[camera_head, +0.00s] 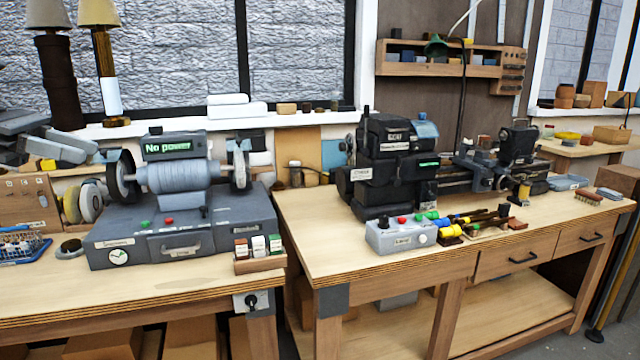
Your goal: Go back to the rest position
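Grey blocky parts at the left edge, above the left bench, look like my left gripper (78,146). It is small and partly cut off from clear view, and I cannot tell whether its fingers are apart. No held object can be made out. It is behind and left of the grey machine (165,232) with the "No power" display (167,146). My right gripper is not in view. Two lamps stand at the upper left: one with a dark brown base (58,85) and one with a brass and white stem (109,85).
A lathe (390,160) stands on the right bench (330,240), with a grey control box (398,238) and several coloured-handled tools in front. A blue wire basket (22,246) sits at the left edge. Bare wood shows along both bench fronts. A wall shelf (440,69) hangs above.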

